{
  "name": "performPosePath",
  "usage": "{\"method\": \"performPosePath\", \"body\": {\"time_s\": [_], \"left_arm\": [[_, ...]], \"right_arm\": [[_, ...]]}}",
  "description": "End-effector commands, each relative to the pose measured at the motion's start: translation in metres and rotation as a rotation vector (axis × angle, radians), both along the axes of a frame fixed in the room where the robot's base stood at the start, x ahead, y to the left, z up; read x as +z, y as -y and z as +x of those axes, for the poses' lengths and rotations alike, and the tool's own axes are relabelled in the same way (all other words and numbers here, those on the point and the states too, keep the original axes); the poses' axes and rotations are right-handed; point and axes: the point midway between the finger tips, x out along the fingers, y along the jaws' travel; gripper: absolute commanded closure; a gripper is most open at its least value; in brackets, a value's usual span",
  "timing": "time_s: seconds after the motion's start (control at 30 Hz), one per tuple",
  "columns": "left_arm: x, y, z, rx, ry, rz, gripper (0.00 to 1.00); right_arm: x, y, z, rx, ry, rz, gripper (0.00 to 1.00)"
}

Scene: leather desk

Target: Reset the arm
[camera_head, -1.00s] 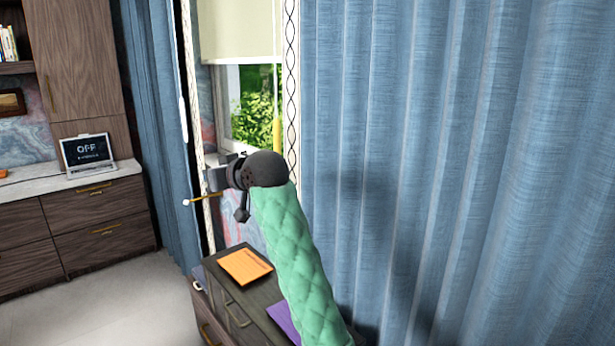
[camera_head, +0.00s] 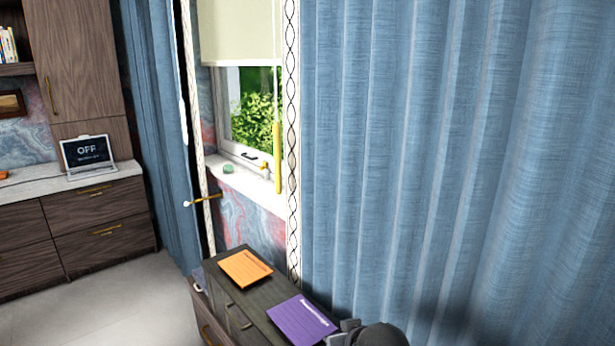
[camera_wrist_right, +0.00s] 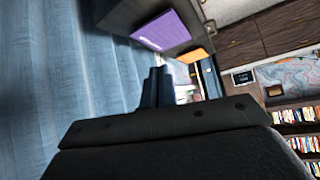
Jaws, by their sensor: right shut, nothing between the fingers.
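My right gripper (camera_head: 341,331) shows at the bottom edge of the head view, beside the front corner of the dark cabinet. Only its dark wrist and finger parts are in the picture; the arm behind is out of frame. In the right wrist view its two fingers (camera_wrist_right: 157,86) are together with nothing between them. My left gripper is in neither view.
A dark cabinet (camera_head: 247,297) bears an orange card (camera_head: 244,267) and a purple card (camera_head: 301,320), close to my right gripper. A blue curtain (camera_head: 420,150) hangs behind on the right. A window sill (camera_head: 245,188) and a low drawer unit (camera_head: 100,215) stand further off.

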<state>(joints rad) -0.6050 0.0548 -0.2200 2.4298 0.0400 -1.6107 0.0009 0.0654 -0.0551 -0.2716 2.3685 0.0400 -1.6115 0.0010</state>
Motion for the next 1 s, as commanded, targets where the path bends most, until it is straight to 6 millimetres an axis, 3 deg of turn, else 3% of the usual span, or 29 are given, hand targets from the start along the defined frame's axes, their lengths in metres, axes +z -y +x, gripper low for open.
{"method": "performPosePath", "body": {"time_s": [0.3, 0.47, 0.7, 0.9, 1.0], "left_arm": [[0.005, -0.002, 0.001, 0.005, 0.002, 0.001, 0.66], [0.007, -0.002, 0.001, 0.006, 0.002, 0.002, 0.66], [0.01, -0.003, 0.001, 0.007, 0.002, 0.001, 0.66], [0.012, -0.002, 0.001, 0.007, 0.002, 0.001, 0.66], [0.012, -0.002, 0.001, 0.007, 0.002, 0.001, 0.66]], "right_arm": [[-0.086, 0.039, -0.086, -0.037, -0.169, -0.035, 1.0], [-0.134, 0.053, -0.132, -0.047, -0.276, -0.06, 1.0], [-0.196, 0.066, -0.211, -0.042, -0.443, -0.093, 1.0], [-0.23, 0.069, -0.271, -0.034, -0.554, -0.105, 1.0], [-0.238, 0.069, -0.289, -0.033, -0.588, -0.105, 1.0]]}}
